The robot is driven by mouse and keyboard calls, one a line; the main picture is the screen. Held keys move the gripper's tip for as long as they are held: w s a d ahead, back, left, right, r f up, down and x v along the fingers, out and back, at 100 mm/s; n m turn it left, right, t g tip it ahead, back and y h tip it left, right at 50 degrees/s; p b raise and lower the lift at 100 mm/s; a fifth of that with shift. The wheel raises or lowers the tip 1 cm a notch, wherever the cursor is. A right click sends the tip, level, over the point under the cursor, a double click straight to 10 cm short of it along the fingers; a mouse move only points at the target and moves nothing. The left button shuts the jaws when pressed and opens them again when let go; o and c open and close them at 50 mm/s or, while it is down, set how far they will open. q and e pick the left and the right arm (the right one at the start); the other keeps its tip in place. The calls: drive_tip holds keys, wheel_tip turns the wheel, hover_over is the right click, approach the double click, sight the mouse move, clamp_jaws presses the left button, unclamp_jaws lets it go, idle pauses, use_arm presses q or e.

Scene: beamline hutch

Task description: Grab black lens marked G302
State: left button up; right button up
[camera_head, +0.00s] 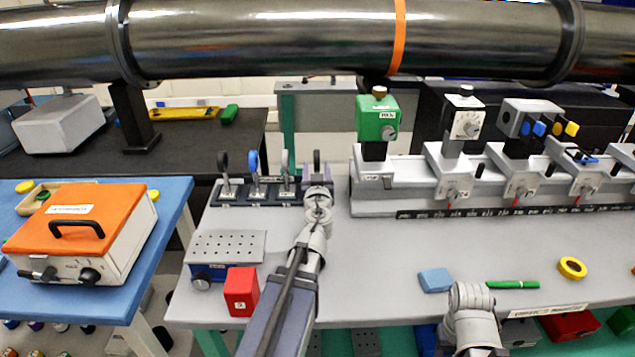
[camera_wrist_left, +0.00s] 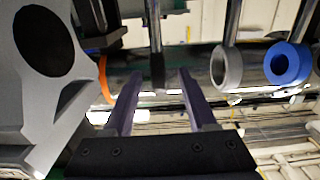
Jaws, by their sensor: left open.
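A lens rack (camera_head: 262,198) stands at the back left of the grey bench. It holds a dark lens (camera_head: 222,160) at its left end, then a blue lens (camera_head: 253,161), a grey lens (camera_head: 285,161) and another dark lens (camera_head: 317,157) at its right end. I cannot read G302 on any of them. My left gripper (camera_head: 317,182) is open at the right-end lens. In the left wrist view, that dark lens (camera_wrist_left: 157,72) appears edge-on between the open fingers (camera_wrist_left: 157,85), with no clear contact. The grey ring (camera_wrist_left: 227,69) and blue ring (camera_wrist_left: 287,64) are to its right.
A rail with a green block (camera_head: 377,118) and several mounts lies just right of the rack. A perforated plate (camera_head: 226,246) and a red block (camera_head: 241,291) are left of my arm. A large pipe (camera_head: 260,38) crosses above. The bench middle is clear.

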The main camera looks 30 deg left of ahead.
use_arm(q)
drive_tip(key=shift+x, duration=3.5)
drive_tip(key=shift+f, duration=0.1)
drive_tip(key=shift+c, duration=0.4)
clamp_jaws()
